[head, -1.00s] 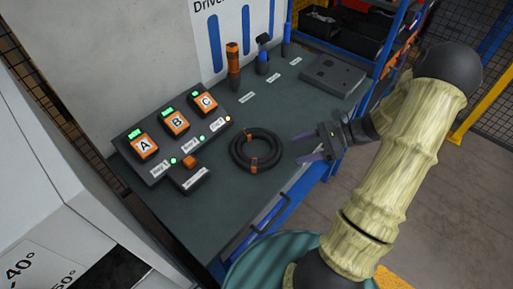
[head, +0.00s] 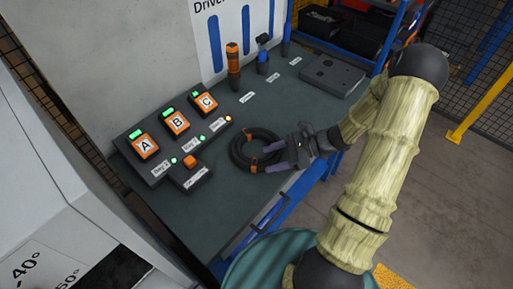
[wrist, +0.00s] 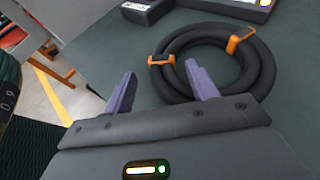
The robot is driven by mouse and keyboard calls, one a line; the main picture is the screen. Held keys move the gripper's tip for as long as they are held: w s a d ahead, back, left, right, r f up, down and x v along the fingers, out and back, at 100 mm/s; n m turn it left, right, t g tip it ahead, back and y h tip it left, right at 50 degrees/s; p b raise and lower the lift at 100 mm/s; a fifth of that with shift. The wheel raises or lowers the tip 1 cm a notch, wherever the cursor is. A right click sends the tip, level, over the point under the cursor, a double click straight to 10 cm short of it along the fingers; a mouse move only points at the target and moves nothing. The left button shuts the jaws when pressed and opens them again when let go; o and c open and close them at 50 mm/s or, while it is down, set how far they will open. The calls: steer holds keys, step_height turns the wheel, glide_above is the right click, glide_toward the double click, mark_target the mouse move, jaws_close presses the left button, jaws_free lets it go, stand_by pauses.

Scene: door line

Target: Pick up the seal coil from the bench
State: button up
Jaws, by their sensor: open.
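The seal coil (head: 240,151) is a black ring of thick cord with orange ties, lying flat on the dark green bench (head: 215,217). In the wrist view the coil (wrist: 262,70) lies just beyond my fingers, toward the right. My gripper (head: 270,157) is open and empty at the coil's right side; its fingers overlap the coil's right edge in the head view. In the wrist view my gripper (wrist: 161,83) has its right fingertip in front of the coil's near left part and its left fingertip outside the ring. I cannot tell whether they touch.
A control box with buttons A, B and C (head: 176,123) stands left of the coil. An orange-handled driver (head: 233,62) and a blue driver (head: 263,62) stand behind. The bench front is clear.

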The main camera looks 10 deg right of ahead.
mark_target(259, 162)
steer(key=x, duration=0.4)
steer(key=shift+w+f+p, duration=0.1)
steer(key=shift+f+p, duration=0.2)
steer(key=shift+f, duration=0.05)
jaws_close()
